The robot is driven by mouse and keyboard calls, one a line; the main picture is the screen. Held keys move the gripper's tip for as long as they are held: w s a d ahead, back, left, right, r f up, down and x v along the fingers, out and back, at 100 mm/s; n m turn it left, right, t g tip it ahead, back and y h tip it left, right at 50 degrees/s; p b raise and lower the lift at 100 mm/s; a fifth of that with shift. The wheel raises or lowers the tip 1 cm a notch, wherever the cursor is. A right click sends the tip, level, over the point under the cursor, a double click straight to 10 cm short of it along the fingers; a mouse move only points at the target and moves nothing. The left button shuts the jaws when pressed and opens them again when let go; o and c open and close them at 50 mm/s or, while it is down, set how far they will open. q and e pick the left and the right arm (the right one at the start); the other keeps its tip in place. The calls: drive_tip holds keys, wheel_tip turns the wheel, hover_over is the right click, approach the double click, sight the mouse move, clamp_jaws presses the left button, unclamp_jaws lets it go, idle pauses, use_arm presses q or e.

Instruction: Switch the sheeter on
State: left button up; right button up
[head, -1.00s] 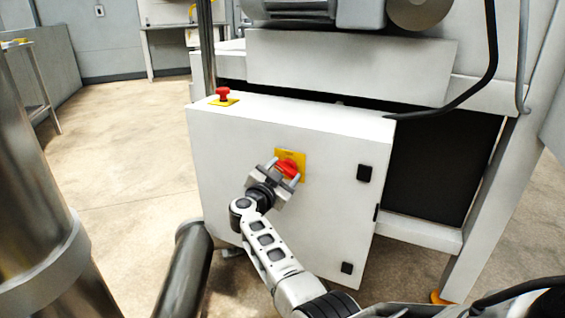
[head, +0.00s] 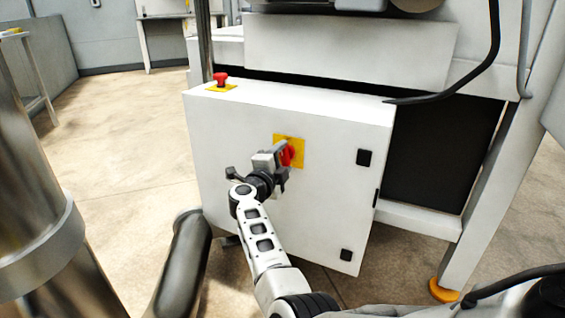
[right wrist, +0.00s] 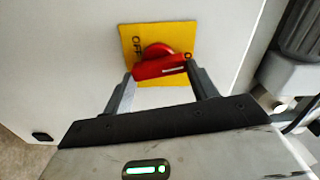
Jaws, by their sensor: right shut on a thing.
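The sheeter's white control box (head: 230,150) carries a yellow plate (head: 300,145) with a red rotary switch (head: 288,154). In the right wrist view, the red switch (right wrist: 160,63) lies across the yellow plate (right wrist: 130,38). "OFF" is printed at the plate's left, and another letter shows at its right edge. A pale mark on the switch handle is toward the right. My right gripper (head: 286,160) is shut on the switch handle, with a finger at each end in the right wrist view (right wrist: 163,76). My left gripper is not in view.
A red mushroom button (head: 221,79) on a yellow base sits on top of the box. A black cable (head: 490,60) hangs at the right. Open floor (head: 120,140) lies to the left.

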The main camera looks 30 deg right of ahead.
drive_tip(key=shift+a+f+m, duration=0.1)
drive_tip(key=shift+f+m, duration=0.05)
drive_tip(key=shift+m, duration=0.45)
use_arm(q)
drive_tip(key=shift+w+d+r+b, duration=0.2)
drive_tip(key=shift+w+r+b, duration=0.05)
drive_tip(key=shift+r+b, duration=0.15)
use_arm(e)
drive_tip(key=shift+m, duration=0.6)
drive_tip(key=o, duration=1)
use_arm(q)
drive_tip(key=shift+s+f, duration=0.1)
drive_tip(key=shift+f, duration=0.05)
